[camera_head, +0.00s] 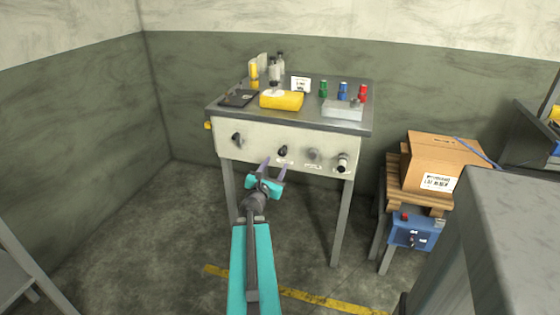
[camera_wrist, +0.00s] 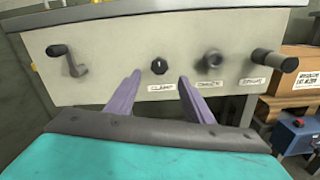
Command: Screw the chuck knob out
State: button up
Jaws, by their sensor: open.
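The panel front (camera_wrist: 110,75) carries a row of controls with white labels. The grey round knob (camera_wrist: 211,60) sits above a label that seems to read CHUCK. It also shows in the head view (camera_head: 313,154). My gripper (camera_wrist: 159,80) is open and empty, its two purple fingers pointing at the panel. In the wrist view the fingers frame the small black knob (camera_wrist: 159,66) labelled CLAMP. The grey knob lies to the right of the right finger. In the head view my gripper (camera_head: 275,164) is in front of and below the panel.
A crank handle (camera_wrist: 65,60) is at the panel's left and a black-ended handle (camera_wrist: 274,60) at its right. The bench top (camera_head: 230,109) holds a yellow box (camera_head: 282,100) and bottles. A cardboard box (camera_head: 440,160) stands to the right. Floor left of the bench is clear.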

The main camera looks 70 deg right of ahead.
aim_at(282, 154)
jog(key=shift+w+d+p, duration=0.15)
jog(key=shift+d+p, duration=0.1)
jog(key=shift+d, duration=1.6)
jog(key=shift+w+d+p, duration=0.1)
jog(key=shift+d+p, duration=0.1)
jog(key=shift+d, duration=1.65)
